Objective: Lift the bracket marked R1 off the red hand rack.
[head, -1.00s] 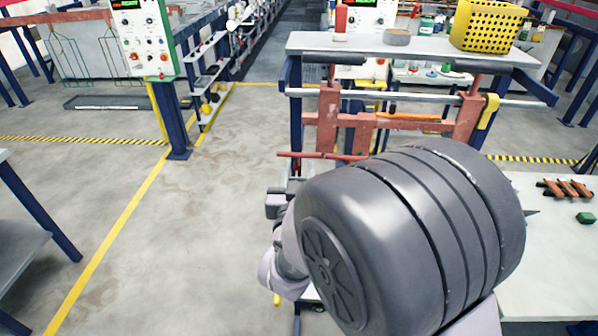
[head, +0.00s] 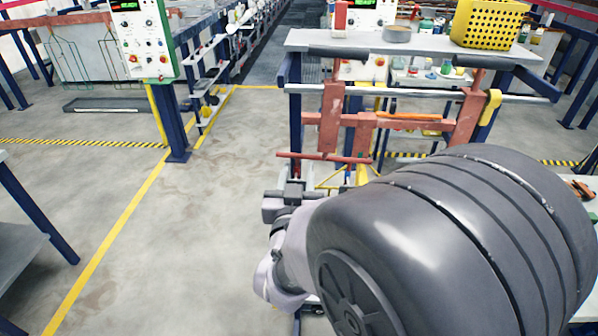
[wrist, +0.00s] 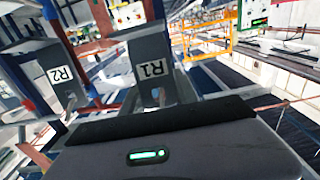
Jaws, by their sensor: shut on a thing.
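The bracket marked R1 (wrist: 151,88) is a grey plate with a white label, straight ahead of my gripper (wrist: 160,122) in the wrist view. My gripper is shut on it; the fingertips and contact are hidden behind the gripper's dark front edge. The bracket marked R2 (wrist: 62,76) hangs just left of it. The red hand rack (head: 331,118) stands ahead in the head view, with red uprights, a crossbar and a lower red bar (head: 325,157). My gripper (head: 284,203) is low at the rack's left side there. I cannot tell whether R1 still touches the rack.
My large grey arm link hides the lower right of the head view. Open floor (head: 200,250) lies to the left, beside a control panel (head: 141,40).

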